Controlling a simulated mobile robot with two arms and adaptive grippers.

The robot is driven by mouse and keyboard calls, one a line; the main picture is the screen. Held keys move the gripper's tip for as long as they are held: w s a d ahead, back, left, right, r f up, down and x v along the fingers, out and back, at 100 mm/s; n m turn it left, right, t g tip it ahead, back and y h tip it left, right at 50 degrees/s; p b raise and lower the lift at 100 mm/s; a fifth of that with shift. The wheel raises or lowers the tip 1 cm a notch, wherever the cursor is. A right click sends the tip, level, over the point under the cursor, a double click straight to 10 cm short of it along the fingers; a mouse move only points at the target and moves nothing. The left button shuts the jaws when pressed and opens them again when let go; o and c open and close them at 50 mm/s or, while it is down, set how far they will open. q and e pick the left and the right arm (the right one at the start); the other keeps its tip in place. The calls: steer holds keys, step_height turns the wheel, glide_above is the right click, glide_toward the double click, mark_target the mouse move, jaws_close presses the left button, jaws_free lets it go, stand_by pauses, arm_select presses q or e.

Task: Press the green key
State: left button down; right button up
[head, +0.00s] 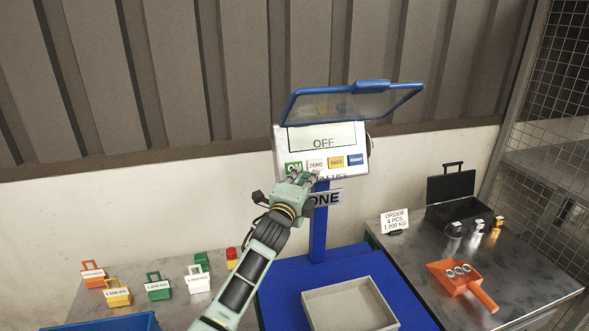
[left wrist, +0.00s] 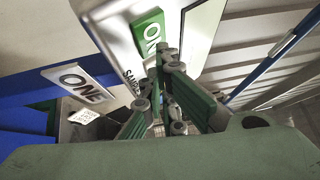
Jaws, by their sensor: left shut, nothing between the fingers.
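The green key (head: 293,168), marked "ON", is at the left end of a row of keys on the white scale panel (head: 363,160). My left gripper (head: 303,177) is shut and empty, just below and in front of the green key. In the left wrist view the green key (left wrist: 149,33) lies just beyond the shut fingertips (left wrist: 165,55). I cannot tell whether they touch it. My right gripper is not in view.
A raised blue-framed clear cover (head: 350,104) is above the panel. White, yellow (head: 336,161) and blue keys sit right of the green one. Below are the blue scale with a grey tray (head: 352,303), coloured weights (head: 158,288) at left, and an orange scoop (head: 462,284) at right.

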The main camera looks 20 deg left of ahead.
arm_select(q)
steer(key=shift+w+f, duration=0.1)
stand_by(0.6)
steer(key=shift+w+a+f+b, duration=0.1)
steer(key=shift+w+a+b, duration=0.1)
steer(key=shift+w+b, duration=0.1)
steer(key=shift+s, duration=0.1)
steer(key=shift+s+d+r+p, duration=0.25)
steer(key=shift+s+p, duration=0.1)
steer(key=shift+p, duration=0.05)
steer(key=s+d+p, duration=0.1)
steer(key=s+d+r+p, duration=0.1)
steer(key=s+p, duration=0.1)
steer(key=s+d+r+p, duration=0.1)
steer(key=shift+s+r, duration=0.2)
steer(key=shift+s, duration=0.05)
stand_by(0.3)
steer(key=shift+f, duration=0.15)
